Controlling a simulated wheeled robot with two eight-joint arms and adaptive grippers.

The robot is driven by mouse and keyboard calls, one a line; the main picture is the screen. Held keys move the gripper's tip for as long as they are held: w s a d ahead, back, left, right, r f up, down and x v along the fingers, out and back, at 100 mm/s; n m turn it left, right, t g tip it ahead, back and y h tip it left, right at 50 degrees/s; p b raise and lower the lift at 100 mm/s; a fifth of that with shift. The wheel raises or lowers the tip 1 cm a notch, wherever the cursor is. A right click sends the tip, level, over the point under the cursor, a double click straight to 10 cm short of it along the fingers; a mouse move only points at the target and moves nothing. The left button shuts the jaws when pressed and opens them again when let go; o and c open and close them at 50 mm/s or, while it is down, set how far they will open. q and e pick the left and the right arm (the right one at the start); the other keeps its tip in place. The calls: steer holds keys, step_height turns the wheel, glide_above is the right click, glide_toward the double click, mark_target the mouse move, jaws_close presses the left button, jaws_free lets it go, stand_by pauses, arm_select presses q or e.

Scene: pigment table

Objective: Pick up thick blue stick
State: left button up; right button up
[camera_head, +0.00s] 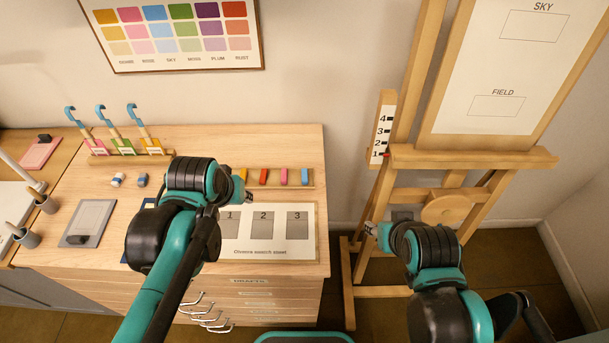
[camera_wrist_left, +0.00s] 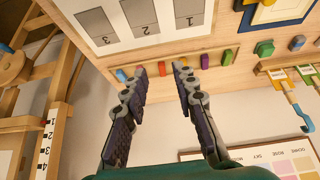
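A short blue stick (camera_head: 305,176) lies at the right end of a row of coloured sticks on a wooden strip on the table. In the left wrist view it (camera_wrist_left: 121,75) is at the left end, just left of one fingertip. My left gripper (camera_wrist_left: 159,69) is open and empty, its fingers pointing at the row, nearest a red-orange stick (camera_wrist_left: 162,68). In the head view my left gripper (camera_head: 246,195) is left of the blue stick and partly hidden by its wrist. My right gripper (camera_head: 371,229) is in front of the easel, away from the sticks; its finger opening is unclear.
A pink stick (camera_head: 284,176) lies beside the blue one. A numbered swatch sheet (camera_head: 263,252) is in front of the row. A green block (camera_wrist_left: 227,57) lies farther along the strip. An easel (camera_head: 470,157) stands right of the table. Hooked tools (camera_head: 107,126) stand at the back left.

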arm_select(q)
steer(key=w+d+r+g+p, duration=0.15)
steer(key=w+d, duration=0.25)
steer(key=w, duration=0.5)
steer(key=g+p, duration=0.1)
steer(key=g, duration=0.3)
glide_above(305, 173)
steer(key=s, duration=0.1)
step_height(305, 173, down, 13)
steer(key=shift+a+r, duration=0.1)
steer(key=shift+r, duration=0.05)
steer(key=f, duration=0.2)
steer(key=w+f+b, duration=0.1)
steer(key=f, duration=0.2)
steer(key=shift+f, duration=0.25)
steer(key=shift+r, duration=0.1)
arm_select(e)
steer(key=shift+v, duration=0.9)
arm_select(q)
jaws_close()
arm_select(e)
steer(key=shift+w, duration=0.1)
